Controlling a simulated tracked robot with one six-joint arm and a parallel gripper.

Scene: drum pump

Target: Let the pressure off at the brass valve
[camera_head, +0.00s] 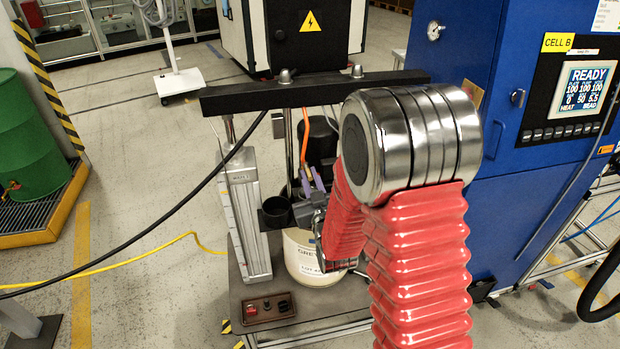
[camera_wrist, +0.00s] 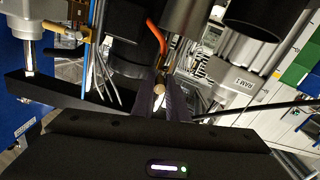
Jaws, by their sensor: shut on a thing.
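My gripper (camera_wrist: 159,92) shows at the middle of the wrist view. Its two dark fingers come together on a small round brass-coloured piece, the brass valve (camera_wrist: 158,87) as far as I can tell. Only its rounded end shows between the fingertips; the rest is hidden. In the head view my gripper (camera_head: 313,181) reaches in beside the pump column, under the black crossbeam (camera_head: 235,97). The valve cannot be made out there. An orange hose (camera_wrist: 155,35) runs down close to the fingertips.
The white pail (camera_head: 306,262) stands on the pump base below my gripper. A dark cup (camera_head: 275,213) and the ram cylinder (camera_head: 246,215) are to its left. A small brass fitting (camera_wrist: 72,34) shows at upper left in the wrist view. The blue cabinet (camera_head: 520,190) stands right.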

